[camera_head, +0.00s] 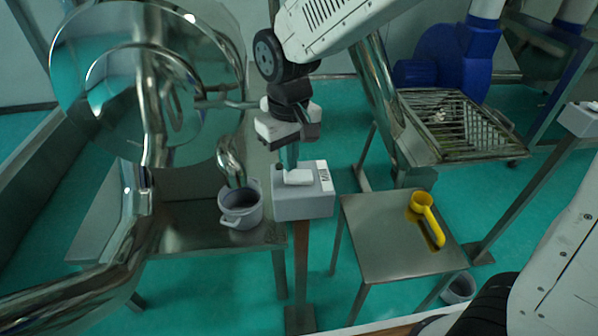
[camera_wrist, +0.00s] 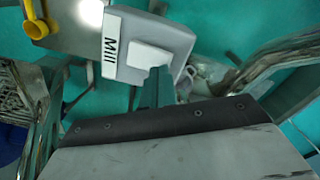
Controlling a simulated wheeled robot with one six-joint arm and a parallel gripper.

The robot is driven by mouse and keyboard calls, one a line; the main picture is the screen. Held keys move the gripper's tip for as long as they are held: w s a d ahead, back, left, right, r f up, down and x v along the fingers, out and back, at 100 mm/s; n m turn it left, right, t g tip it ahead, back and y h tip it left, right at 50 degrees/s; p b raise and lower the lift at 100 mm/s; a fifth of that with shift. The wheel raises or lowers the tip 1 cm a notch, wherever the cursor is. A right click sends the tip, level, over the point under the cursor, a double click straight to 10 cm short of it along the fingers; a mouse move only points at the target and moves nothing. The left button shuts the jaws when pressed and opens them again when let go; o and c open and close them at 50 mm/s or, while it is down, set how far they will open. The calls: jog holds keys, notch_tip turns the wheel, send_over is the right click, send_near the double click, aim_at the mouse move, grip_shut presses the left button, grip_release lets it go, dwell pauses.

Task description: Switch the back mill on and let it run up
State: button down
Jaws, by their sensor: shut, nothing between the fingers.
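A grey switch box (camera_head: 303,204) labelled "Mill" stands on a post in the middle of the head view. A white rocker switch (camera_head: 298,177) is on its top. My gripper (camera_head: 289,166) points down, shut and empty, with its fingertips right at the switch. In the wrist view the box (camera_wrist: 185,40) and the switch (camera_wrist: 147,57) lie just beyond the shut fingers (camera_wrist: 157,85). I cannot tell whether the fingertips touch the switch or which way it is tipped. The frames do not show which machine is the back mill, or whether it runs.
A grey pot (camera_head: 241,210) stands left of the box, under a steel machine's spout (camera_head: 232,165). A yellow scoop (camera_head: 424,215) lies on a steel table (camera_head: 385,255) to the right. A blue machine (camera_head: 440,60) and grated tray (camera_head: 455,125) stand behind. Another grey box (camera_head: 578,121) is at the right edge.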

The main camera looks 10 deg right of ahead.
aim_at(292, 175)
jog(key=shift+f, duration=0.95)
dwell(0.3)
jog(key=shift+r, duration=3.55)
jog(key=shift+s+d+f, duration=0.1)
jog(key=shift+s+d, duration=0.05)
jog(key=shift+s, duration=0.05)
jog(key=s+d+r+m, duration=0.2)
jog(key=s+d, duration=0.7)
jog(key=d, duration=0.1)
jog(key=s+d+r+m+t, duration=0.1)
jog(key=s+d+r+m, duration=0.1)
jog(key=s+d, duration=0.8)
jog(key=shift+d+r+m, duration=0.15)
jog(key=shift+d+m, duration=0.1)
jog(key=shift+m, duration=0.55)
